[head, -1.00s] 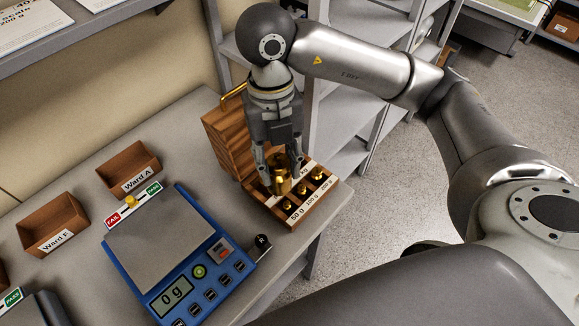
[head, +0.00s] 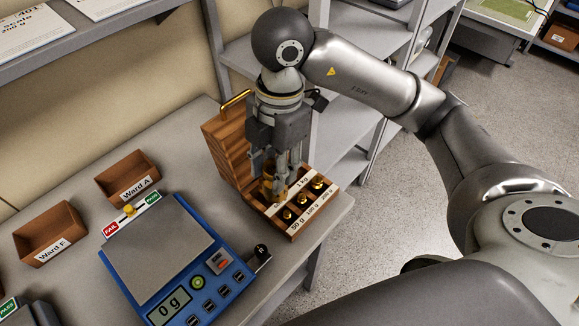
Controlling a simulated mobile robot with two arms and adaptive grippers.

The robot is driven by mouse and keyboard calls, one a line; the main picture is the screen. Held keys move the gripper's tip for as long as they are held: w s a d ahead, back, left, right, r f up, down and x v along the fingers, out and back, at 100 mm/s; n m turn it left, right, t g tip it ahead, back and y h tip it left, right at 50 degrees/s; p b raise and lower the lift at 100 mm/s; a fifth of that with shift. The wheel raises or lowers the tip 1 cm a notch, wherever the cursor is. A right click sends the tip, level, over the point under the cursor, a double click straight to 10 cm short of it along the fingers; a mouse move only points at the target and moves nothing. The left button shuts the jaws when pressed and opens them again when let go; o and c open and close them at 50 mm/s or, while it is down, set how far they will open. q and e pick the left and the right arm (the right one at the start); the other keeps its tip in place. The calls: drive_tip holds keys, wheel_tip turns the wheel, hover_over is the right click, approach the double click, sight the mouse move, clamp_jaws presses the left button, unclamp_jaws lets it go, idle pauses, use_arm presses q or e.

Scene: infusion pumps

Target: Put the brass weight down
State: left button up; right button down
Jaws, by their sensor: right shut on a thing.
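The large brass weight (head: 268,188) is between the fingers of my right gripper (head: 275,182), which is shut on it. The weight is at the back left part of the wooden weight box (head: 294,236), by the 1 kg label; the fingers partly hide it, and I cannot tell whether it touches the box floor. Smaller brass weights (head: 302,200) sit in the box beside it, near the 50 g, 100 g and 200 g labels. My left gripper is not in view.
A blue scale (head: 160,246) reading 0 g stands left of the box. Brown trays marked Ward A (head: 127,172) and Ward F (head: 50,232) lie further left. The grey table's (head: 330,215) right edge is close to the box. Shelves (head: 345,105) stand behind.

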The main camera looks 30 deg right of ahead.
drive_tip(key=w+d+f+p, duration=0.1)
drive_tip(key=w+d+f, duration=0.1)
drive_tip(key=w+f, duration=0.1)
drive_tip(key=w+d+f+p, duration=0.1)
drive_tip(key=w+d+f, duration=0.2)
drive_tip(key=f, duration=0.1)
drive_tip(key=w+d+f+p, duration=0.1)
drive_tip(key=w+d+f, duration=0.2)
drive_tip(key=w+f, duration=0.1)
drive_tip(key=shift+d+f+p, duration=0.2)
drive_tip(key=shift+f+p, duration=0.1)
drive_tip(key=shift+p, duration=0.05)
drive_tip(key=shift+f, duration=0.45)
drive_tip(key=c, duration=1.4)
unclamp_jaws()
drive_tip(key=shift+f, duration=0.2)
drive_tip(key=o, duration=0.4)
